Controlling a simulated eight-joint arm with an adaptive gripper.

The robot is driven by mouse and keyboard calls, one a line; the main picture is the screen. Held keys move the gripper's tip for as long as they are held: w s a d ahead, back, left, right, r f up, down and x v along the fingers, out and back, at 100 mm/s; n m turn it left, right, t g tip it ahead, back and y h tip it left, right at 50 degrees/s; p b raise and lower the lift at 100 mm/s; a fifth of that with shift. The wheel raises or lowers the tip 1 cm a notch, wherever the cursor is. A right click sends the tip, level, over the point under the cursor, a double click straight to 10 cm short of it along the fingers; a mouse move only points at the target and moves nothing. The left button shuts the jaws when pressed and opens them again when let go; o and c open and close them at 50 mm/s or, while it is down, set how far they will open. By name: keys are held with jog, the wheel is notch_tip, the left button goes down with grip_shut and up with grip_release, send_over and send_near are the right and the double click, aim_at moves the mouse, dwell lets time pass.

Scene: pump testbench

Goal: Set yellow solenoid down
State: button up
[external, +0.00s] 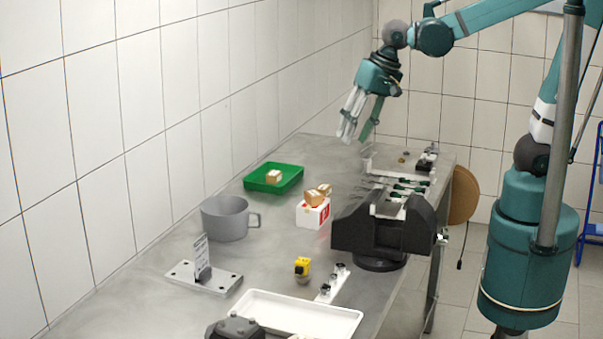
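The yellow solenoid (302,266) stands upright on the grey metal table (160,272), near the front middle. A small greyish part shows under it, and a narrow white strip with dark round fittings (333,282) is just to its right. My gripper (356,138) is high above the far part of the table, well apart from the solenoid. Its fingers point down with a gap between the tips, and I see nothing held between them.
A black vise (380,228) stands right of centre. A white-red box (313,214), green tray (288,180), grey mug (226,219), metal plate with an upright card (203,278) and white tray (300,313) surround the solenoid. Bare table lies left of it.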

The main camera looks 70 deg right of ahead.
jog(key=s+d+n+t+h, duration=0.1)
jog(key=s+d+n+t, duration=0.2)
jog(key=s+d+n, duration=0.4)
jog(key=s+d, duration=0.3)
jog(key=d, duration=0.5)
jog(key=shift+s+r+n, duration=0.25)
jog(key=shift+n, duration=0.05)
